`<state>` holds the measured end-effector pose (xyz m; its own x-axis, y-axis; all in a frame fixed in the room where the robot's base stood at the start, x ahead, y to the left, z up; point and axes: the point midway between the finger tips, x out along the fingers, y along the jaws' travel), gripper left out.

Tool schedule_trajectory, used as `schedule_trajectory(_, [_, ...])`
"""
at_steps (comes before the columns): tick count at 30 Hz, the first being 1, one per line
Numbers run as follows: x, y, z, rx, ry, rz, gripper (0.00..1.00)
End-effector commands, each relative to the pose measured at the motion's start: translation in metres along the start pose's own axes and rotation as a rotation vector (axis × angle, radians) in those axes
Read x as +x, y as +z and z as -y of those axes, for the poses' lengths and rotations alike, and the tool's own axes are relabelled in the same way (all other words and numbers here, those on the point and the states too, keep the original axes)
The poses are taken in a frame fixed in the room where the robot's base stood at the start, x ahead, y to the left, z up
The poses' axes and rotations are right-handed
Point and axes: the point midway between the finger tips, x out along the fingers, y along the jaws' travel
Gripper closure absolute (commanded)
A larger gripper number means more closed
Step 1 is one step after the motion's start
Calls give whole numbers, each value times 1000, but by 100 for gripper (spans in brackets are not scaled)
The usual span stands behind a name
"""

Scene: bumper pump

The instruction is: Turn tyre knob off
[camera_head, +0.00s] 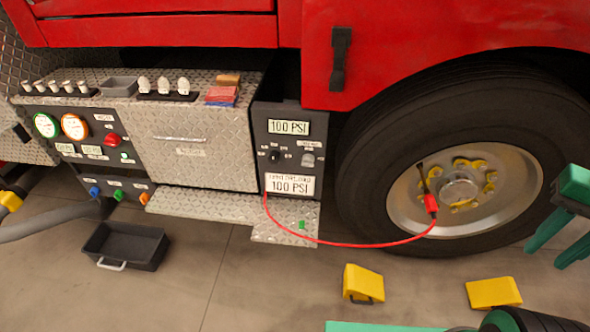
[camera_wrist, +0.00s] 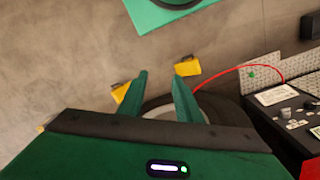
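The tyre panel (camera_head: 262,127) is a dark box on the red truck, left of the large wheel (camera_head: 390,150). Its small black knob (camera_head: 274,156) sits between two "100 PSI" labels, with a grey switch (camera_head: 308,160) to its right. The panel also shows at the right edge of the wrist view (camera_wrist: 268,108), where its knob (camera_wrist: 310,105) is small. My gripper (camera_head: 544,257) has green fingers and is at the far right, in front of the wheel and well away from the knob. The wrist view (camera_wrist: 162,85) shows the fingers apart with nothing between them.
A red hose (camera_head: 350,244) runs from the panel to the wheel. Two yellow chocks (camera_head: 362,283) (camera_head: 493,292) lie on the floor. A diamond-plate step (camera_head: 205,203) juts out below the panel. A black bin (camera_head: 125,246) stands at left. The floor in front of the step is clear.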

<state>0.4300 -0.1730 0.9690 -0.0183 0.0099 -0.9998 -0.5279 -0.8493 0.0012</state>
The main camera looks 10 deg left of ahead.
Motion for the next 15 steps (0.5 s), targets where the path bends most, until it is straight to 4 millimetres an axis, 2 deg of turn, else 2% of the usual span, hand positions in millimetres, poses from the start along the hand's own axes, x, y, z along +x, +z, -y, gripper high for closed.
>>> schedule_trajectory(6, [0, 0, 0, 0, 0, 0, 69])
schedule_trajectory(7, [0, 0, 0, 0, 0, 0, 66])
schedule_trajectory(9, [-2, 5, -3, 0, -2, -5, 50])
schedule_trajectory(11, [-4, 7, -5, 5, -1, -11, 49])
schedule_trajectory(14, [1, -5, -3, 27, 23, -8, 49])
schedule_trajectory(15, [5, -9, 4, 42, 38, -8, 49])
